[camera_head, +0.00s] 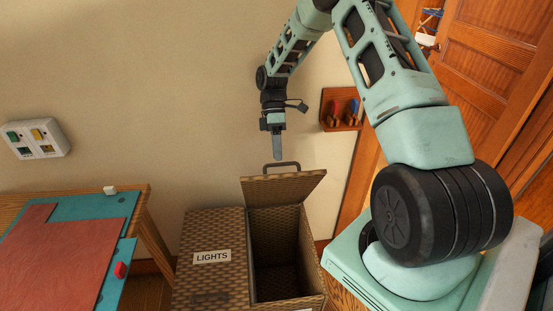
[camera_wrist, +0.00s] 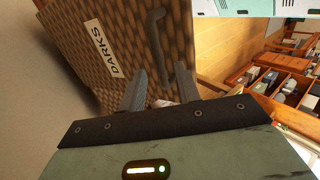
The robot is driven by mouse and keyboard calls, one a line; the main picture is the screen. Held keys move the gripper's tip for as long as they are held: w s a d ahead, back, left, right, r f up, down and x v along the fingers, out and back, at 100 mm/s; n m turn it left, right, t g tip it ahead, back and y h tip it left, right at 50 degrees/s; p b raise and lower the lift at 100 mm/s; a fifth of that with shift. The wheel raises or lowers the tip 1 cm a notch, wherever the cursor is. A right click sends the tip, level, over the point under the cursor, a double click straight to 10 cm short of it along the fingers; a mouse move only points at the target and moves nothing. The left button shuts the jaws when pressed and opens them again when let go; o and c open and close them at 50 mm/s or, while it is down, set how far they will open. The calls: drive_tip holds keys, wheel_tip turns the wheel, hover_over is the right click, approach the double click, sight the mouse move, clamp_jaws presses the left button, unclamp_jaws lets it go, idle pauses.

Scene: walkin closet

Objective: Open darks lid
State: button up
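The wicker hamper has two compartments. The darks lid (camera_head: 283,188) stands raised and tilted at the back of the right compartment (camera_head: 275,255), which is open and looks empty. In the wrist view, the lid (camera_wrist: 115,45) shows a white DARKS label (camera_wrist: 93,48) and a dark bar handle (camera_wrist: 156,45). The handle also shows above the lid's upper edge in the head view (camera_head: 281,165). My gripper (camera_head: 278,157) is just above the handle.
The lights lid (camera_head: 207,275) is shut on the left compartment. A table (camera_head: 145,205) with a teal and red mat stands at the left. A wall rack (camera_head: 341,110) and wooden doors (camera_head: 485,60) are at the right. The wall is close behind the hamper.

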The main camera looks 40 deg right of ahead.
wheel_tip(320, 180, up, 7)
drive_tip(key=shift+a+b, duration=0.2)
drive_tip(key=shift+b, duration=0.25)
drive_tip(key=shift+r, duration=0.1)
drive_tip(key=shift+c, duration=0.3)
